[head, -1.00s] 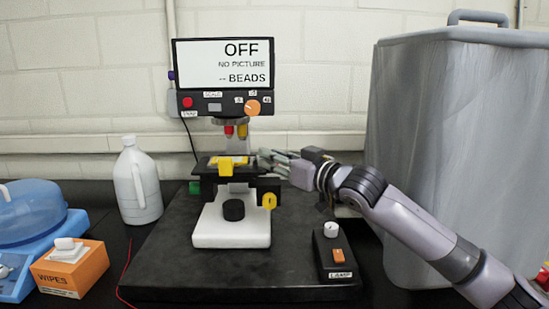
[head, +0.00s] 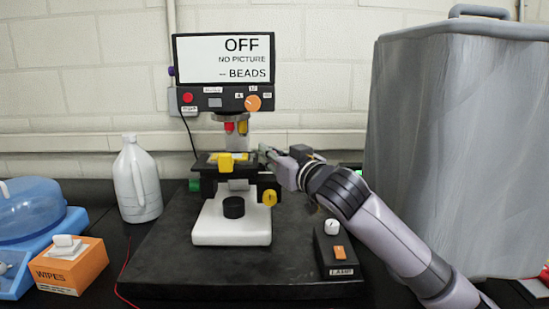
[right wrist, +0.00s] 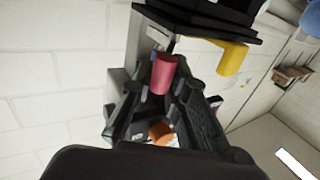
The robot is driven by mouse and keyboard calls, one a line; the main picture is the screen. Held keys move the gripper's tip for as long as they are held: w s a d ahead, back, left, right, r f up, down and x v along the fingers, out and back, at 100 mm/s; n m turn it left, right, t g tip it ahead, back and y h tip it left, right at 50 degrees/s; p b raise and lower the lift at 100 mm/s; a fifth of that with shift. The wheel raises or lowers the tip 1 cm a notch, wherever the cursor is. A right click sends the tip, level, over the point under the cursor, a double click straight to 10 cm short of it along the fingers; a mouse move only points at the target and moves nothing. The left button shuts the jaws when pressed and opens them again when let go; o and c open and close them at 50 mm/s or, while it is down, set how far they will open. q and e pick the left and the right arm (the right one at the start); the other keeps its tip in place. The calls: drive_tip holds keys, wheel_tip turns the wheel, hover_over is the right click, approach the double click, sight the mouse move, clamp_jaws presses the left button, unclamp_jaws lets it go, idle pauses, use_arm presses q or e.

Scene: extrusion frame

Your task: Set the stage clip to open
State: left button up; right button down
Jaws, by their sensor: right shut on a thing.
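The microscope's black stage (head: 258,163) carries a yellow piece (head: 227,163) at its front. That piece also shows in the right wrist view (right wrist: 232,58), apart from the fingers. My right gripper (head: 264,153) is at the stage's right end. In the right wrist view my right gripper (right wrist: 165,88) is shut, with a red cylindrical piece (right wrist: 163,73) between the fingertips. The fingers hide that spot in the head view. I cannot tell which of these pieces is the stage clip or how it is set. My left gripper is not in view.
Red and yellow objectives (head: 236,127) hang close above the stage. The monitor (head: 224,61) reads "OFF, NO PICTURE, -- BEADS". A lamp box (head: 335,252) stands front right, a large grey covered bin (head: 460,150) at right. A white jug (head: 137,180) and wipes box (head: 70,268) are at left.

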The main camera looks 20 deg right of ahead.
drive_tip(key=shift+s+a+m+t+h, duration=0.1)
drive_tip(key=shift+a+m+t+h, duration=0.1)
drive_tip(key=shift+m+h, duration=0.6)
drive_tip(key=shift+s+a+m+t+h, duration=0.15)
drive_tip(key=shift+m+h, duration=0.25)
drive_tip(key=shift+h, duration=0.7)
drive_tip(key=shift+w, duration=0.1)
drive_tip(key=c, duration=1.5)
unclamp_jaws()
drive_tip(key=shift+c, duration=0.2)
drive_tip(key=s, duration=1.2)
drive_tip(key=shift+d, duration=0.15)
